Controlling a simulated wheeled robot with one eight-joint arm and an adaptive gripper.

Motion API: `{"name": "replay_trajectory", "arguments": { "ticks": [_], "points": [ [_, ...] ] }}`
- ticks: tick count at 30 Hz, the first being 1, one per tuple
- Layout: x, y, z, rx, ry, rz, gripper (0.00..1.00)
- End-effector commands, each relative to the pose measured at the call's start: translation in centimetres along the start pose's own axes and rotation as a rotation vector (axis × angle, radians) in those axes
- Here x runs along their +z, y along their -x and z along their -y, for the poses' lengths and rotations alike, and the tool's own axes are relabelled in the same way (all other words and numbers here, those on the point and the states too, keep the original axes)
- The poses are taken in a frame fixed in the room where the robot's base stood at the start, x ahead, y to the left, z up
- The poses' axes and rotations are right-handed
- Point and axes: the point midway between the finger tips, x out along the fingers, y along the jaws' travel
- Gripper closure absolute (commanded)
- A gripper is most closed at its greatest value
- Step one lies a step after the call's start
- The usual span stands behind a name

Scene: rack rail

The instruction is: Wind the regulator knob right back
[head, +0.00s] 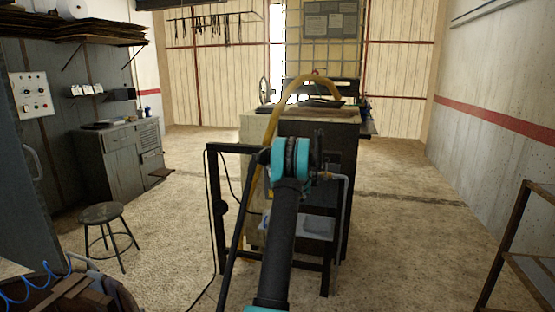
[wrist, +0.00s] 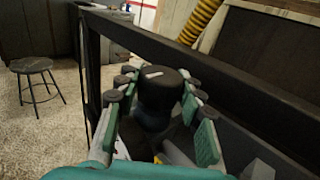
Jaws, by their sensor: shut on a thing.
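The regulator knob (wrist: 163,90) is a black round cap with a short white mark on its top face, in the middle of the wrist view. My gripper (wrist: 158,84) is shut on it, with one finger on each side and the green-padded links below the tips. The knob's lower body and what it is mounted on are mostly hidden between the fingers. In the head view my arm covers the knob and the gripper, in front of a dark metal frame (head: 213,205).
The dark rail (wrist: 215,75) runs close behind the knob. A yellow hose (wrist: 201,20) rises beyond it and arches over the cabinet (head: 318,128) in the head view. A stool (head: 101,213) stands at left. Open floor (head: 420,235) lies to the right.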

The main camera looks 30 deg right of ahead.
Motion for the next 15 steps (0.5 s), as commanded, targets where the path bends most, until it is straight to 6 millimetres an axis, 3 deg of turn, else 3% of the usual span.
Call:
{"name": "replay_trajectory", "arguments": {
  "ticks": [15],
  "points": [
    [0.01, -0.04, 0.01, 0.029, 0.000, 0.000, 0.92]
  ]
}}
